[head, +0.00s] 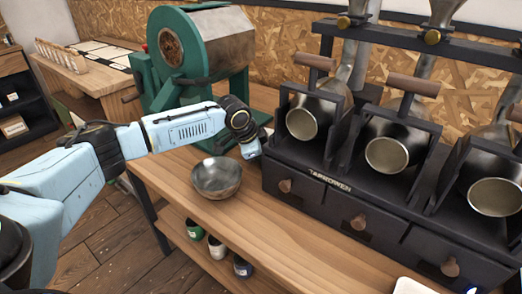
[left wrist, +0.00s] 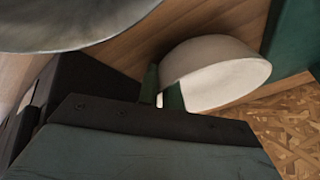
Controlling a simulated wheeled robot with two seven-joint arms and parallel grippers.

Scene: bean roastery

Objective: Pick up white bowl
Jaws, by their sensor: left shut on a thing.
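The white bowl (left wrist: 222,72) shows in the left wrist view, tilted, with its rim between the two narrow dark green fingers of my left gripper (left wrist: 162,92). The gripper is shut on that rim. In the head view my left gripper (head: 249,148) is over the wooden bench, between the green roaster and the black machine. The white bowl cannot be made out there; my arm and gripper seem to hide it.
A grey metal bowl (head: 217,178) stands on the bench (head: 262,222) just in front of my left gripper. The green roaster (head: 190,60) is behind. The black machine (head: 345,205) with several metal cups and drawers fills the right. Bare bench lies in front of the metal bowl.

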